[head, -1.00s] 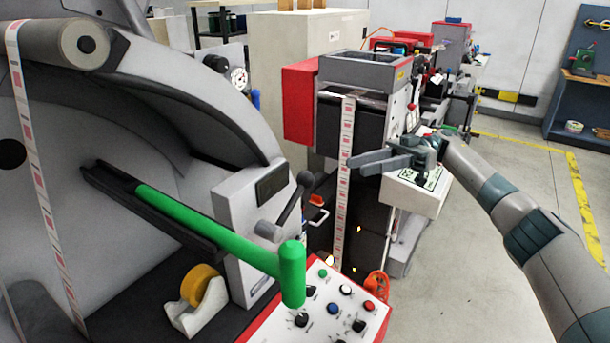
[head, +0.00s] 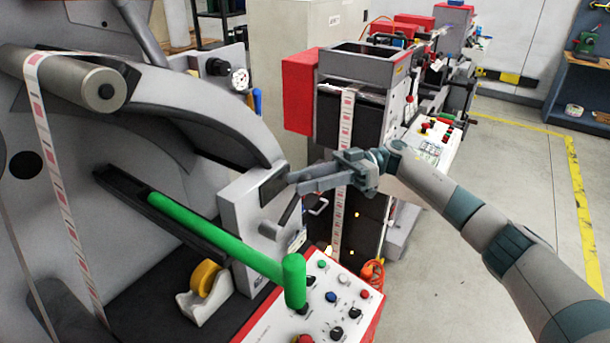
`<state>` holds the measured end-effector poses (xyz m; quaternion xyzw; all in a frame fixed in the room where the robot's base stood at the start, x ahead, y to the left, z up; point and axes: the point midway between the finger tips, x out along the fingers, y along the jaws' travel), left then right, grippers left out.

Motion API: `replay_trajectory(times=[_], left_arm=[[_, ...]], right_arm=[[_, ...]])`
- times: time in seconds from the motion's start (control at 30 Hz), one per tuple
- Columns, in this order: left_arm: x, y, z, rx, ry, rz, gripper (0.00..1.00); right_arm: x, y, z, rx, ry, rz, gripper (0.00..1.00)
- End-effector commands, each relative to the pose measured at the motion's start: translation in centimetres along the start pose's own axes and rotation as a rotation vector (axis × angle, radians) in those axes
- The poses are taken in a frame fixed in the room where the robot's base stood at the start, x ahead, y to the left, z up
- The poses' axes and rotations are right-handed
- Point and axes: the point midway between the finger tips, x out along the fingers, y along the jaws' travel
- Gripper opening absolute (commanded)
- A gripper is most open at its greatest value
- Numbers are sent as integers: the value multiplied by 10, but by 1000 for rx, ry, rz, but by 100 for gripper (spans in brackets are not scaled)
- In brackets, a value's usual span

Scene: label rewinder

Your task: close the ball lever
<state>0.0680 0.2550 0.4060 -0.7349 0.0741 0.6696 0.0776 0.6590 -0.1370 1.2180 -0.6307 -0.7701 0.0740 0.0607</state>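The ball lever (head: 281,219) is a short grey handle on the front of the grey box of the large machine at left. Its pivot and lower arm show, sloping up to the right. Its dark ball end does not show clearly; my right gripper's fingers are in front of or close to that area. My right gripper (head: 293,183) reaches in from the right, with its two fingers pointing left at the box, just above the lever. I cannot tell whether the fingers touch the lever or how far apart they are. My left gripper is not in view.
A green bar (head: 210,233) with an upright end crosses in front of the box. Below it are a button panel (head: 325,295) and a yellow tape roll (head: 206,279) on a white dispenser. A red-and-grey printing unit (head: 365,68) stands behind. Floor at right is clear.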

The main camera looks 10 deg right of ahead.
Motion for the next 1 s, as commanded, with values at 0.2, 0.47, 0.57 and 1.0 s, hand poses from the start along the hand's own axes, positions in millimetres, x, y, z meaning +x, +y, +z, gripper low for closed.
replay_trajectory(times=[0.2,0.47,0.57,1.0], left_arm=[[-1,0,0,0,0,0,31],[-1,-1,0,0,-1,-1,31],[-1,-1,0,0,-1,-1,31],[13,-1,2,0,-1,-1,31]], right_arm=[[2,0,0,0,-1,0,36],[2,0,0,0,0,0,3],[2,0,0,0,0,0,0],[-2,6,13,50,73,-14,0]])
